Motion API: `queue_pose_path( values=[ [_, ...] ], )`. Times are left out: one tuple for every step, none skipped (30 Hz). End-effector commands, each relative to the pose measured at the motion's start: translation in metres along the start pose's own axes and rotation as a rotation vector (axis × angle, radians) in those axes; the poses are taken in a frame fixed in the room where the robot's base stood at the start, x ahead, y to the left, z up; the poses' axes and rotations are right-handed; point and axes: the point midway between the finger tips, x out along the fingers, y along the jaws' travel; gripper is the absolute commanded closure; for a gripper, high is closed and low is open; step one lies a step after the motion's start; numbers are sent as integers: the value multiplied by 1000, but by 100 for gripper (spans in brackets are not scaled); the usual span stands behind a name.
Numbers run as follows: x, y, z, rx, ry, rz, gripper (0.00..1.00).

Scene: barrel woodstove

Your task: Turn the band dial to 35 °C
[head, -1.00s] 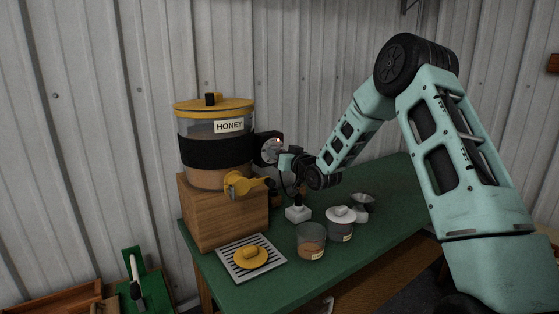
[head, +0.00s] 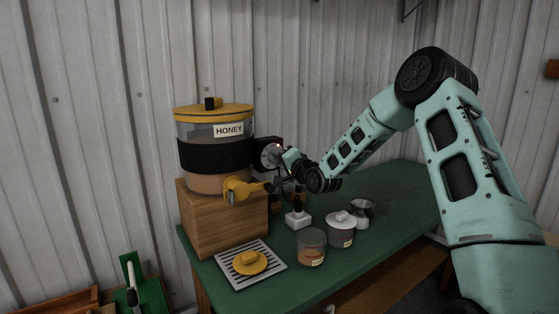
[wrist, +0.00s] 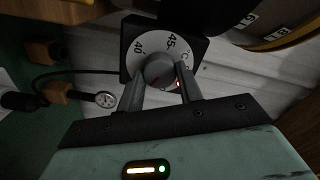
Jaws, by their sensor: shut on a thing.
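The band dial (wrist: 147,43) is a pale round face on a black box, with 40, 45 and °C marks readable in the wrist view. In the head view the dial (head: 269,154) sits at the right side of the black band (head: 215,153) around the honey tank (head: 207,183). My gripper (wrist: 160,82) is shut on the dial's grey central knob (wrist: 158,69), one finger on each side. A red mark shows on the knob, and a small red light shows by the right finger. The fingers hide the lower part of the scale, so I cannot read the setting.
A yellow tap (head: 238,188) sticks out below my gripper. The tank stands on a wooden block (head: 225,222). A drip tray (head: 236,277) with a yellow piece, a glass jar (head: 311,249) and a lidded jar (head: 341,232) stand on the green table (head: 402,200).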

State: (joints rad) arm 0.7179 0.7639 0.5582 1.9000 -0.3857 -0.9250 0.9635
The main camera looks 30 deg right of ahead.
Motion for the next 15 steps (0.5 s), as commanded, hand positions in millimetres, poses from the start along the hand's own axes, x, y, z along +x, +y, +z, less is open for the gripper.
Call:
queue_pose_path(
  values=[
    [-1,2,0,42,-2,5,87],
    [-1,2,0,65,-1,5,87],
    [-1,2,0,96,-2,5,87],
    [-1,2,1,120,-2,5,87],
    [-1,2,1,140,-2,5,87],
    [-1,3,0,167,-1,6,87],
    [-1,3,0,185,-1,5,87],
    [-1,2,1,204,-2,5,87],
    [-1,2,1,224,-2,5,87],
    [-1,2,1,240,-2,5,87],
    [-1,2,1,254,-2,5,87],
    [-1,2,1,270,-2,5,87],
    [-1,2,1,282,-2,5,87],
    [-1,2,1,293,-2,5,87],
    [-1,3,1,305,-2,5,87]
  ],
)
